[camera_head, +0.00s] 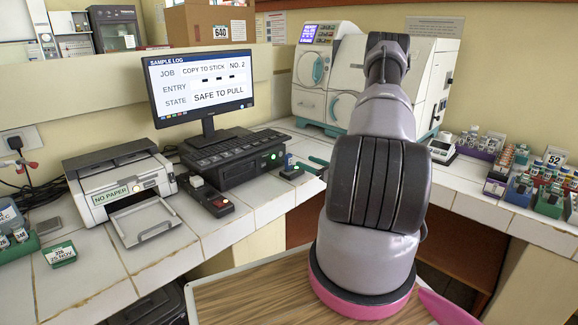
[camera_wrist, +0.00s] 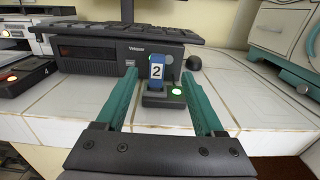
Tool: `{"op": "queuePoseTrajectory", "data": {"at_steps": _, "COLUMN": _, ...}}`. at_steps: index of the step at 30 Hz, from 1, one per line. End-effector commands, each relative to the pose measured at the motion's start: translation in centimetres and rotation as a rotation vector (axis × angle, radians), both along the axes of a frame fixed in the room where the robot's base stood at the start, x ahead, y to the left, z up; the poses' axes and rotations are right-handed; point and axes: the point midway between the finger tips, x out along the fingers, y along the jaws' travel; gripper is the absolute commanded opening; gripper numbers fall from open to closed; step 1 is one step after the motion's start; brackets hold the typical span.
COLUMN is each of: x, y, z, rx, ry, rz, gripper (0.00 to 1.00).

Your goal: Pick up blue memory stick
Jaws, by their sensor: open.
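The blue memory stick (camera_wrist: 157,68), with a white label reading 2, stands upright in a small dark dock (camera_wrist: 165,99) with a lit green button. In the head view the stick (camera_head: 289,160) shows small, right of the black computer box. My gripper (camera_wrist: 158,72) is open. Its two teal fingers reach forward on either side of the stick, with a gap on both sides; contact is not visible. In the head view a teal finger (camera_head: 317,160) shows just right of the dock, and my arm hides the rest.
A black computer box (camera_wrist: 90,58) with a keyboard stands behind the dock. Another dock (camera_head: 210,199), with a red light, sits to the left. The monitor (camera_head: 199,85) reads "COPY TO STICK NO. 2" and "SAFE TO PULL". White tiles in front of the dock are clear.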

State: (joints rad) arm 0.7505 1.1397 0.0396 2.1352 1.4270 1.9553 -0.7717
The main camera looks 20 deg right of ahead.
Motion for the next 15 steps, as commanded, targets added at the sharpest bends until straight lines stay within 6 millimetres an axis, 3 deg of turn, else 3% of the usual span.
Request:
{"op": "queuePoseTrajectory", "data": {"at_steps": 6, "x": 3.4, "y": 1.5, "z": 0.1, "rx": -0.002, "ry": -0.002, "rz": 0.007, "gripper": 0.7}}
{"op": "queuePoseTrajectory", "data": {"at_steps": 15, "x": 5.9, "y": 2.5, "z": 0.1, "rx": -0.001, "ry": -0.003, "rz": 0.008, "gripper": 0.7}}
